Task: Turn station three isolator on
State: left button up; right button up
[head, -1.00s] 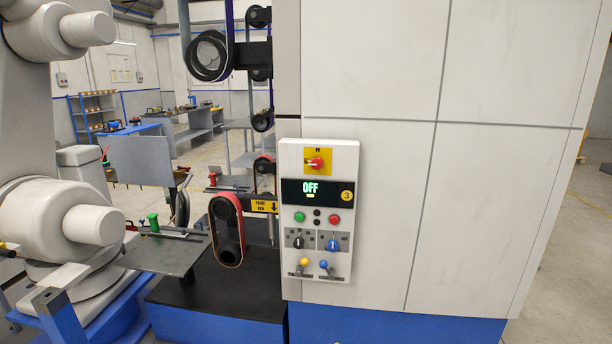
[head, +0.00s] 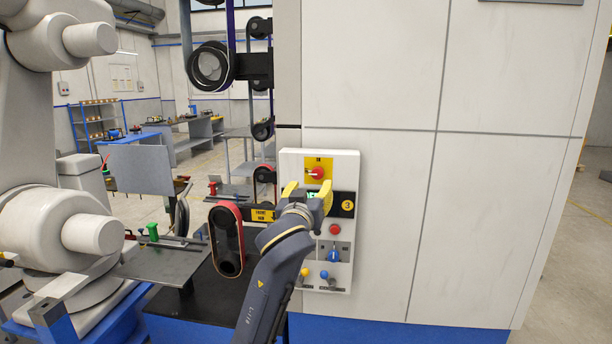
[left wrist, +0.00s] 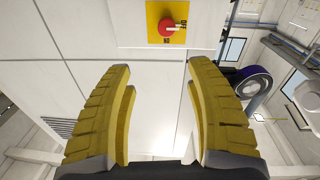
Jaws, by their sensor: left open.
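The isolator is a red rotary knob (head: 318,173) on a yellow plate at the top of a white control panel (head: 344,278) marked 3. Its handle points left in the head view. My left gripper (head: 308,193) has yellow fingers and is open and empty. It is just below the knob in the head view, apart from it in the wrist view. It hides most of the display and the green button. My right gripper is out of view.
Below the display are a red button (head: 335,229), a blue selector (head: 334,256) and small yellow and blue toggles. A belt grinder (head: 227,240) stands left of the panel. A white robot arm (head: 50,230) is at far left. The cabinet wall (head: 430,230) to the right is bare.

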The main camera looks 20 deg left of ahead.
aim_at(317, 175)
pick_arm(q)
jog(key=shift+n+g+y, duration=0.3)
jog(key=shift+n+y, duration=0.1)
jog(key=shift+n, duration=0.2)
jog(key=w+a, duration=0.1)
jog(key=w, duration=0.4)
jog(key=w+a, duration=0.1)
jog(key=w, duration=0.5)
jog(key=w+a+f, duration=0.1)
jog(key=w, duration=0.5)
jog(key=shift+w+a+f, duration=0.1)
jog(key=shift+a, duration=0.1)
grip_shut()
